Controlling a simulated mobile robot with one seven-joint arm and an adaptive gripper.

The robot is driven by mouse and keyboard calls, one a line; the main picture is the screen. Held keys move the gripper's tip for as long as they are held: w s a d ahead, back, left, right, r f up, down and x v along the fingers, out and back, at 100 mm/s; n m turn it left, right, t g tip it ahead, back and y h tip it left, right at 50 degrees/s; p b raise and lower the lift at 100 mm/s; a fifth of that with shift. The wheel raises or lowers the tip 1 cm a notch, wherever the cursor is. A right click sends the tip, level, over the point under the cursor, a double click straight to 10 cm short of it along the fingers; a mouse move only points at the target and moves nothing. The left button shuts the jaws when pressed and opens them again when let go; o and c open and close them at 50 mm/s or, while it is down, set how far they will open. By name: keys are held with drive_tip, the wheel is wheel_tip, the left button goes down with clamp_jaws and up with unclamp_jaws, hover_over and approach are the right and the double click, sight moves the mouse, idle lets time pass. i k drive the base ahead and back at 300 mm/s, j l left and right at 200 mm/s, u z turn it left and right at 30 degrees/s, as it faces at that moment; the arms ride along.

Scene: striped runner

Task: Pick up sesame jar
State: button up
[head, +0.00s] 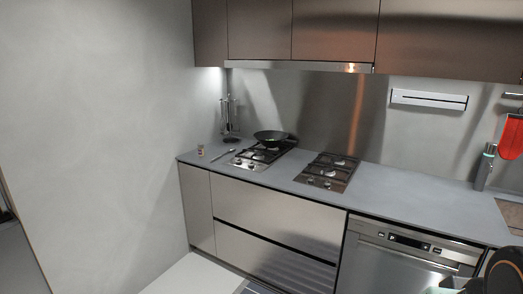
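A small jar (201,150), likely the sesame jar, stands upright near the left end of the grey countertop (395,187). It is small in the head view, brownish with a lighter band, and its label cannot be read. It stands apart from the spoon-like utensil to its right. My gripper is not clearly visible in this view, so I cannot see whether it holds anything. Nothing is touching the jar.
A dark pan (271,137) sits on the left gas hob (258,158); a second hob (328,172) is to its right. A utensil (224,154) lies by the jar, and a utensil stand (231,119) is behind. Drawers (275,222) front the counter. Upper cabinets (333,30) overhang it.

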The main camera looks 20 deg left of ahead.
sight(200, 146)
drive_tip(key=u, duration=1.35)
drive_tip(key=i, duration=3.45)
drive_tip(key=i+z, duration=0.1)
drive_tip(key=i, duration=1.05)
drive_tip(key=i+j+z, duration=0.1)
drive_tip(key=z, duration=0.15)
drive_tip(key=i, duration=0.1)
